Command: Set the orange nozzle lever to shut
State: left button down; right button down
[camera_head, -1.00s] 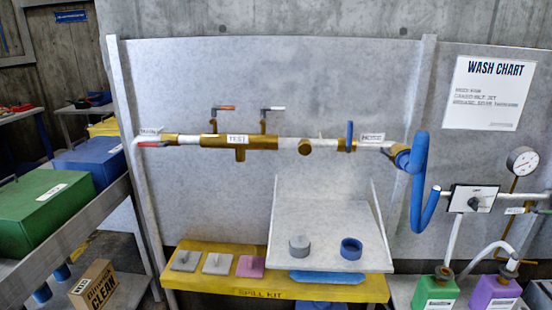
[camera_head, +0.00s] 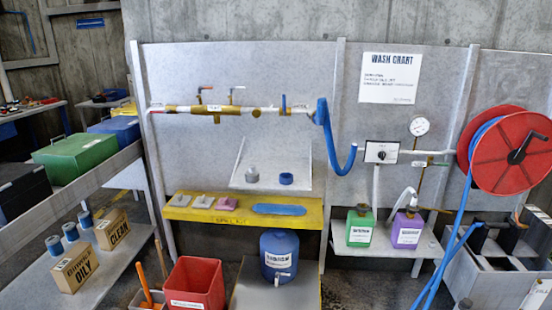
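A small lever with an orange-red grip (camera_head: 206,88) stands on top of the brass and white wash pipe (camera_head: 215,110) on the grey back panel. It points to the right, roughly along the pipe. A second, pale lever (camera_head: 237,88) stands beside it on the same pipe. I cannot tell whether the orange-red one is the nozzle lever. A blue hose (camera_head: 448,245) hangs from the red reel (camera_head: 508,150) at the right; its lower end leaves the picture, and no nozzle can be made out. Neither of my grippers is in view.
A yellow spill-kit shelf (camera_head: 180,213) runs below the pipe. A red bin (camera_head: 195,286) and a blue drum (camera_head: 279,257) stand in front. Green (camera_head: 360,230) and purple (camera_head: 407,230) jugs sit on a shelf at right. Boxes (camera_head: 75,269) sit at left.

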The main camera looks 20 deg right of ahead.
aim_at(516, 216)
jog(key=k+l+z, duration=0.3)
jog(key=k+l, duration=0.7)
jog(key=l+z, duration=0.4)
jog(key=l, duration=2.75)
jog(key=i+l, duration=0.2)
jog(key=l, duration=0.25)
jog(key=i+l, duration=0.25)
jog(key=l, duration=0.15)
jog(key=i+l+z, duration=0.1)
jog(key=l, duration=0.35)
jog(key=i+l+u, duration=0.25)
jog(key=i+l, duration=0.25)
jog(key=i, duration=0.15)
